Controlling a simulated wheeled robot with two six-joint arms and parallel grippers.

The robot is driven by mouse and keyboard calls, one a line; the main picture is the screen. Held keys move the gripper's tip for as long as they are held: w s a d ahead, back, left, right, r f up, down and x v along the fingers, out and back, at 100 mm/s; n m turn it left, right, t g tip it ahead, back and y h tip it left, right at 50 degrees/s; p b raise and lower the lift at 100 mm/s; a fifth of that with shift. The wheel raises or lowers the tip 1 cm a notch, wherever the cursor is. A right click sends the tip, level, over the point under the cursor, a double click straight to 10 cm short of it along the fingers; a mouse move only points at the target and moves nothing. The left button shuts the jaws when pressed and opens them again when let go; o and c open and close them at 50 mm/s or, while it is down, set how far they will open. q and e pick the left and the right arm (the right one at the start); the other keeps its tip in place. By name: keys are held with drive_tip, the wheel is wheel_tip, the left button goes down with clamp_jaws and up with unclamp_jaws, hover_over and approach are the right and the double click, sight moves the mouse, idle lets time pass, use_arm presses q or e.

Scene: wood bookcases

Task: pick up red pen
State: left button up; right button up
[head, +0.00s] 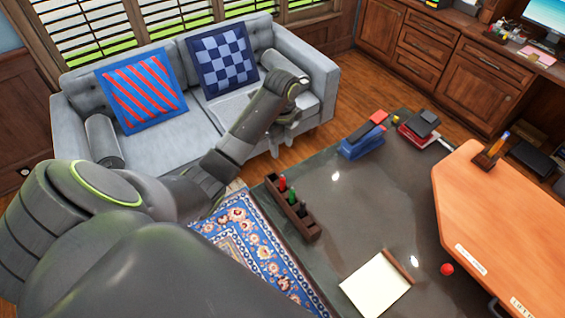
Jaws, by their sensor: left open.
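A dark wooden holder (302,224) stands on the left edge of the dark glossy table. A red pen (282,183) stands upright in its far end. A green pen (292,196) and a dark pen (303,210) stand behind one another along the same holder, nearer to me. My left gripper (280,142) is open and points down beyond the holder, in front of the sofa. It is apart from the red pen and I see nothing between its fingers. My right gripper is out of view.
The dark table (345,215) bears a blue stapler-like object (362,142), red and black items (418,128) and a paper pad (376,284). An orange wooden desk top (505,215) is at right. A grey sofa (180,130) stands behind my left arm. The table's middle is clear.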

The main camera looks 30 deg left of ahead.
sight(282, 177)
use_arm(q)
wheel_tip(282, 177, down, 13)
drive_tip(key=b, duration=1.2)
drive_tip(key=shift+w+f+b, duration=0.15)
drive_tip(key=shift+f+b, duration=1.2)
drive_tip(key=shift+f, duration=0.65)
drive_tip(key=shift+r, duration=0.1)
clamp_jaws()
